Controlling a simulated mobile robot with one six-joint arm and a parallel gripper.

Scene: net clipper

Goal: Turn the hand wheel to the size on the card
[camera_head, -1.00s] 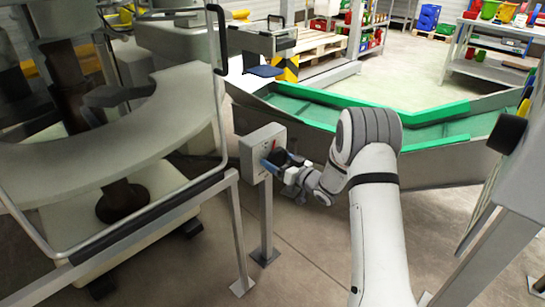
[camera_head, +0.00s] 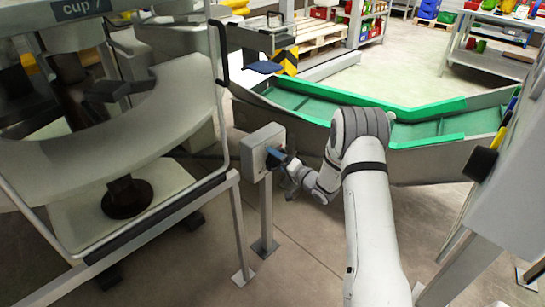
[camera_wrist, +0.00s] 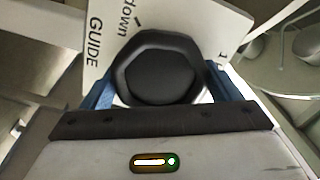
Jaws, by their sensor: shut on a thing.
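The hand wheel, a round black knob (camera_wrist: 157,68), sits between the blue fingers of my gripper (camera_wrist: 160,88) in the wrist view. My gripper is shut on it. The knob stands in front of a pale plate (camera_wrist: 92,62) lettered "GUIDE" and "down", with a "1" at the right. In the head view, my gripper (camera_head: 276,160) is at the front of a grey box (camera_head: 257,149) on a post; the knob is mostly hidden there. A dark sign (camera_head: 80,8) reading "cup" and a cut-off mark, perhaps 7, shows at the top left.
A large machine with a curved grey tray (camera_head: 120,140) and a guard frame (camera_head: 222,90) stands close left of the box. A green-lined trough (camera_head: 350,100) runs behind my arm. A grey cabinet (camera_head: 510,190) stands at the right.

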